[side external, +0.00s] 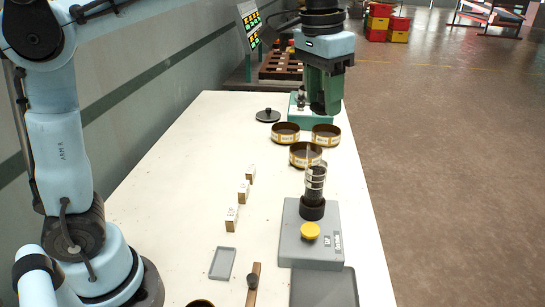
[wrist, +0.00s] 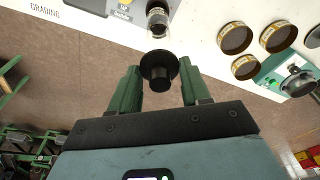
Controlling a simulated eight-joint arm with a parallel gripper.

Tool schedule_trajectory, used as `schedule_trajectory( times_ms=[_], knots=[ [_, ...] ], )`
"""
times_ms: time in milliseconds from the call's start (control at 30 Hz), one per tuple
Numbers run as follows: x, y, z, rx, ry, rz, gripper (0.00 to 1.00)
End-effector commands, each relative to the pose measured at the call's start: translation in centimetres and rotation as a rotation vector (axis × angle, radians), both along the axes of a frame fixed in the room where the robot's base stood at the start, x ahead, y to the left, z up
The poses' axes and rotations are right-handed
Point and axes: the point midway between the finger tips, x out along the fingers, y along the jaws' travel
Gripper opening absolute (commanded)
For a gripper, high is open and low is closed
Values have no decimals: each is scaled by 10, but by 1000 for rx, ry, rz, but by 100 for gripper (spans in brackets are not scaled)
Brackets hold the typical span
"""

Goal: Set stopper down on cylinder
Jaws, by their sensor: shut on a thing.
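The clear cylinder (side external: 316,177) stands upright in a dark collar on a grey machine (side external: 312,247) with a yellow knob (side external: 310,231). It also shows at the top of the wrist view (wrist: 157,21). The black stopper (wrist: 158,70) has a wide round flange and sits between the green fingers of my gripper (wrist: 160,84) in the wrist view. My gripper (side external: 324,106) is shut on it and points down, high above the table and well behind the cylinder in the side view. The stopper is hard to make out there. The stopper and cylinder are apart.
Three brass-coloured rings (side external: 305,154) lie between my gripper and the grey machine. A green-based device (side external: 297,116) stands behind the rings, with a black lid (side external: 268,116) to its left. Three white blocks (side external: 243,191) stand mid-table. The table's right edge (side external: 368,215) is close to the machine.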

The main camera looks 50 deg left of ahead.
Motion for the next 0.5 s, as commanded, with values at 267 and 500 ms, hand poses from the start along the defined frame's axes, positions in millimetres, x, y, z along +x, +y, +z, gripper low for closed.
schedule_trajectory(
  times_ms=[267,500],
  knots=[
    [0,0,-22,0,0,0,18],
    [0,0,-42,0,0,0,18]
  ],
)
